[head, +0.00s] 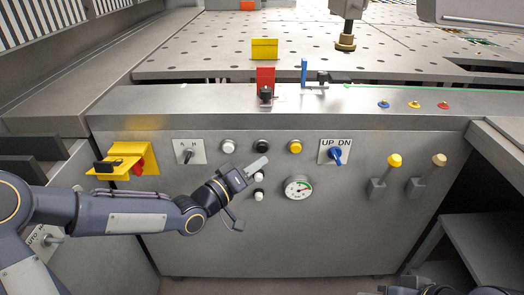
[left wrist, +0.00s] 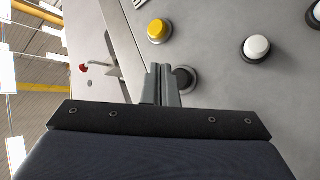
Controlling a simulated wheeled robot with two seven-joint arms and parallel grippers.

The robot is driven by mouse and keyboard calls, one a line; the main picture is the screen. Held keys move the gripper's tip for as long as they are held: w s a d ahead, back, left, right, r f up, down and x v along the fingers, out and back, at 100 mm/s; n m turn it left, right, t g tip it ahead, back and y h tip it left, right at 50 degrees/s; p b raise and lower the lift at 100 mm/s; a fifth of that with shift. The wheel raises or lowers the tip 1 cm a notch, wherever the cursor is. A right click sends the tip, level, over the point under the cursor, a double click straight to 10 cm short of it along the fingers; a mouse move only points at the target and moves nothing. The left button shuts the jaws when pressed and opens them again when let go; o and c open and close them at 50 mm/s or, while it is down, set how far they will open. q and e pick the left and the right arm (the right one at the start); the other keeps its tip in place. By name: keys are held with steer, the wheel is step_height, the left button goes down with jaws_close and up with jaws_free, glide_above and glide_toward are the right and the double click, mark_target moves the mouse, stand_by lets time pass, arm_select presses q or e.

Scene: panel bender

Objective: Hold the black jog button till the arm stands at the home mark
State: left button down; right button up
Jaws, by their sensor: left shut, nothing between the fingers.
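The black jog button (head: 262,146) sits in the upper row of the panel, between a white button (head: 228,146) and a yellow button (head: 295,146). My left gripper (head: 264,161) is shut and empty, its tips just below the black button in the head view. In the left wrist view, the shut fingers (left wrist: 161,70) partly cover a dark button (left wrist: 187,78). I cannot tell whether they touch it. On the ledge above stand a red plate (head: 265,76) and a blue upright marker (head: 304,72). Which one is the home mark is unclear.
Two more white buttons (head: 258,178) and a gauge (head: 299,188) lie close to my left gripper. A blue UP/DN switch (head: 337,155) and two levers (head: 395,161) are to the right. A yellow bracket (head: 130,157) juts out at the left.

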arm_select(q)
steer(key=s, duration=0.2)
steer(key=shift+s, duration=0.4)
stand_by(0.3)
